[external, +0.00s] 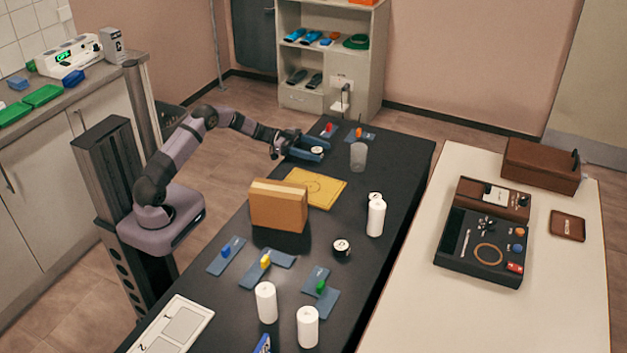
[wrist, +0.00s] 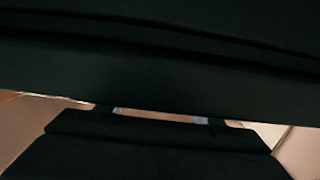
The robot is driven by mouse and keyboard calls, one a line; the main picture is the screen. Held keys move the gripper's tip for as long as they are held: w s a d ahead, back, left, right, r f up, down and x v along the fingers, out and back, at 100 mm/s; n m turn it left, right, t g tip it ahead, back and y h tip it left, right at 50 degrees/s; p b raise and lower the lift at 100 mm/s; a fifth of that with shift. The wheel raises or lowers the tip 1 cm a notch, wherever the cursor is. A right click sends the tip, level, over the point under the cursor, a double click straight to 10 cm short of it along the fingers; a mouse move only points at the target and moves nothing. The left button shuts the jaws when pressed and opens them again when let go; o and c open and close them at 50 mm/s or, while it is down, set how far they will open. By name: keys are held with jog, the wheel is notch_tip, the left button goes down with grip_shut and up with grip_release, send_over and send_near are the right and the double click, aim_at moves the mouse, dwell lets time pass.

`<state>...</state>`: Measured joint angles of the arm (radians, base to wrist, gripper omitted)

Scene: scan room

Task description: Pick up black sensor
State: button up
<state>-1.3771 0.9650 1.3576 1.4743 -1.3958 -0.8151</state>
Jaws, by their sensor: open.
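My gripper (external: 322,150) is open at the far end of the black table. Its two fingers lie either side of a small round piece with a white top (external: 316,150), and I cannot tell whether they touch it. I cannot tell which of these is the black sensor. The wrist view is mostly filled by dark surfaces, with no piece clearly visible.
A cardboard box (external: 279,206) and a yellow pad (external: 316,188) lie nearer than my gripper. A clear cup (external: 358,156) stands to its right. Red (external: 328,130) and orange (external: 359,134) pieces on blue plates lie just beyond. White cylinders stand at the front.

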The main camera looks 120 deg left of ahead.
aim_at(317, 150)
jog(key=c, duration=1.2)
notch_tip(317, 150, up, 10)
jog(key=shift+r+p, duration=0.1)
jog(key=shift+p, duration=0.2)
